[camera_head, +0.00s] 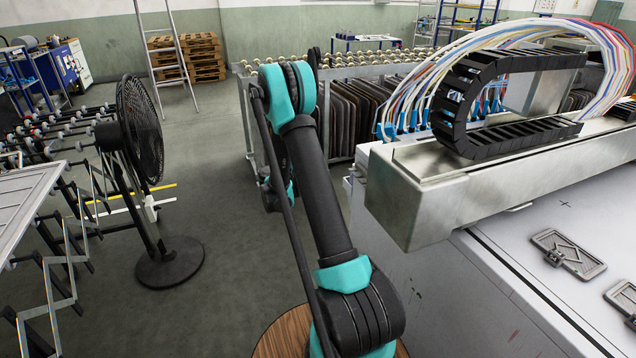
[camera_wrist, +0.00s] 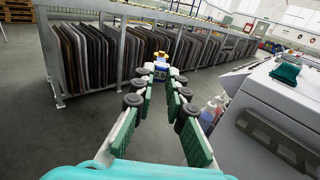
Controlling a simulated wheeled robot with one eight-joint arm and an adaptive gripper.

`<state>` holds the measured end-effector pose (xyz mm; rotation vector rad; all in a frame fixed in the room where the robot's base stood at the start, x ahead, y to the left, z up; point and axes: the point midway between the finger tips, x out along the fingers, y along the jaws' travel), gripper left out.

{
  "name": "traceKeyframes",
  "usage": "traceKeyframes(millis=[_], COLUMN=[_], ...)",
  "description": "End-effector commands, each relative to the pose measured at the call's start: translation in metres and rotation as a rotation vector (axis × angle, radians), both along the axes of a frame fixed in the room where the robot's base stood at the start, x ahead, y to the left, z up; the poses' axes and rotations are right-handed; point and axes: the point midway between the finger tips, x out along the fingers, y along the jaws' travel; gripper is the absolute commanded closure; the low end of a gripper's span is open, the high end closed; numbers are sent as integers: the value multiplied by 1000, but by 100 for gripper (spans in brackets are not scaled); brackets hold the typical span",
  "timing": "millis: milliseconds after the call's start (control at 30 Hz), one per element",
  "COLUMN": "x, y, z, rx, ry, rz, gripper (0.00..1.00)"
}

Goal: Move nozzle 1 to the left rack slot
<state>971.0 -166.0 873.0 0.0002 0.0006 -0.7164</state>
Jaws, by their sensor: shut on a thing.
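My gripper (camera_wrist: 160,80) shows in the wrist view, with green pads on its fingers. Its fingertips are closed around a small part at the far end, a nozzle (camera_wrist: 161,66) with white, blue and yellow on it. Its details are too small to tell, including any number. In the head view my gripper and the held nozzle cannot be made out, with my arm in front. Several blue fittings with coloured hoses (camera_head: 420,117) hang at the gantry (camera_head: 440,205). I cannot tell which part is the left rack slot.
A metal rack with dark panels (camera_head: 343,112) stands behind my arm and shows in the wrist view (camera_wrist: 85,55). A black fan (camera_head: 140,130) stands at left. Two grey plates (camera_head: 568,254) (camera_head: 625,298) lie on the white machine bed (camera_head: 540,235). Open floor lies between fan and arm.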

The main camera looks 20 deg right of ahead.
Motion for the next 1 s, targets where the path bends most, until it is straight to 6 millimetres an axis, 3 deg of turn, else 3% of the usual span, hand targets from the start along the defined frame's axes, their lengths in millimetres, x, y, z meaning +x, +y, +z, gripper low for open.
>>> traceKeyframes(millis=[200,500,733,1000], x=[-32,-89,-102,-101], y=[-34,-37,-37,-58], z=[-45,-89,-97,-96], rx=[0,0,0,0], ry=[0,-1,-1,-1], rz=[-381,-749,-821,-822], gripper=[100,100,100,100])
